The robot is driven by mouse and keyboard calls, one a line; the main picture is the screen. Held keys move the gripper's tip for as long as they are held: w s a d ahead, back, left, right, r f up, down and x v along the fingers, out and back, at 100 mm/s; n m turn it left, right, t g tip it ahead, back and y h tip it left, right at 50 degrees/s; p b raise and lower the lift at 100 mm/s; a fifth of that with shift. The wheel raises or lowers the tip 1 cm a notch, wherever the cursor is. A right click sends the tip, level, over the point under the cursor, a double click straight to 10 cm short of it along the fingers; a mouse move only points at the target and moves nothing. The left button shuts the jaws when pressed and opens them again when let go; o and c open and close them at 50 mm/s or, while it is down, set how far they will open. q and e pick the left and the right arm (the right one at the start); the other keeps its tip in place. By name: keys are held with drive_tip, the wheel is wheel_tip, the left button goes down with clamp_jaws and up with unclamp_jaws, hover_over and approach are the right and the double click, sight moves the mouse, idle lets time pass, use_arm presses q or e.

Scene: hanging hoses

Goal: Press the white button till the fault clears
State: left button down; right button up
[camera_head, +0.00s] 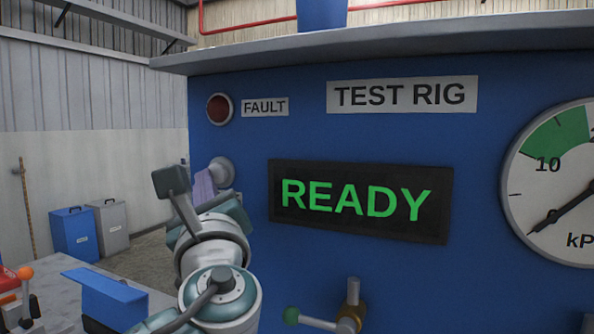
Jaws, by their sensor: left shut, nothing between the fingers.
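A round pale grey-white knob (223,168), which looks like the white button, sits on the left part of the blue test rig panel, below the fault lamp. My left gripper (207,186) is shut and empty, right at the button's lower left. My wrist hides part of it, and I cannot tell whether the fingertips touch the button. The fault lamp (219,108) is dark red and looks unlit, beside its FAULT label (265,107). The display (360,200) reads READY in green. My right gripper is not in view.
A pressure gauge (560,185) is at the right, its needle pointing lower left. A brass valve with a green-knobbed lever (348,310) juts out below the display. A grey bench (50,290) with a blue box (105,290) and red tool stands at the lower left.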

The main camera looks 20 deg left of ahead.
use_arm(q)
drive_tip(key=shift+s+p, duration=0.3)
drive_tip(key=shift+s, duration=0.35)
drive_tip(key=shift+s, duration=0.1)
drive_tip(key=s+p, duration=0.1)
drive_tip(key=s, duration=0.2)
drive_tip(key=s+p, duration=0.1)
drive_tip(key=shift+s+a+p, duration=0.25)
drive_tip(key=shift+s+p, duration=0.1)
drive_tip(key=shift+s, duration=0.05)
